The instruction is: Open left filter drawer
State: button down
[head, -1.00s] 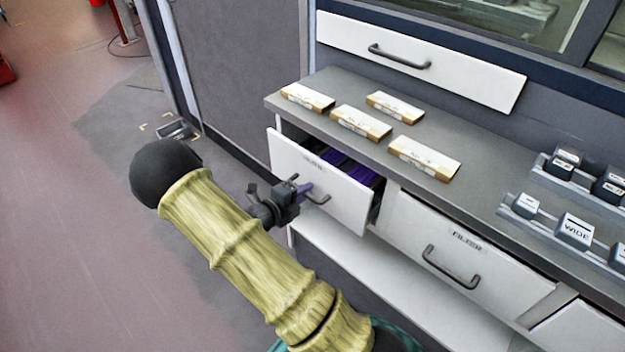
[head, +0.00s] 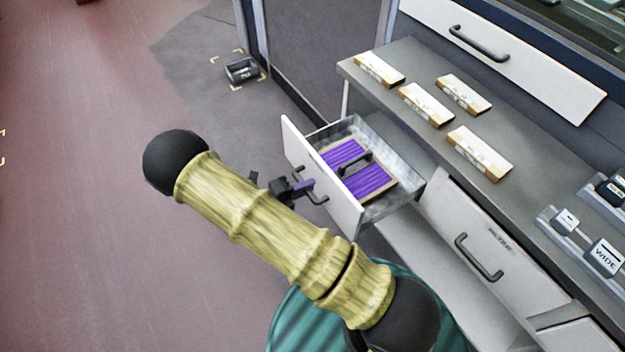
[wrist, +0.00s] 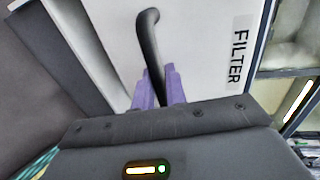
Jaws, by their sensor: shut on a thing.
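The left filter drawer (head: 345,218) is pulled well out of the cabinet. Inside it lies a purple pleated filter (head: 372,182) with a dark handle on top. My gripper (head: 308,186) is at the drawer's front, with its purple fingers shut on the dark drawer handle (head: 318,199). In the wrist view the fingers (wrist: 159,88) close around the handle bar (wrist: 148,40), beside a white front labelled FILTER (wrist: 238,58). My arm hides part of the floor in front of the drawer.
A second filter drawer (head: 500,235) to the right is shut. Several boxes, one of them a white and brown box (head: 478,153), lie on the grey counter (head: 415,65). A dark small object (head: 242,70) sits on the floor within corner marks. The floor at left is clear.

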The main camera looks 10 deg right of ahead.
jog(key=c, duration=1.8)
grip_release()
jog(key=shift+a, duration=0.1)
jog(key=v, duration=1.7)
jog(key=shift+a, duration=0.1)
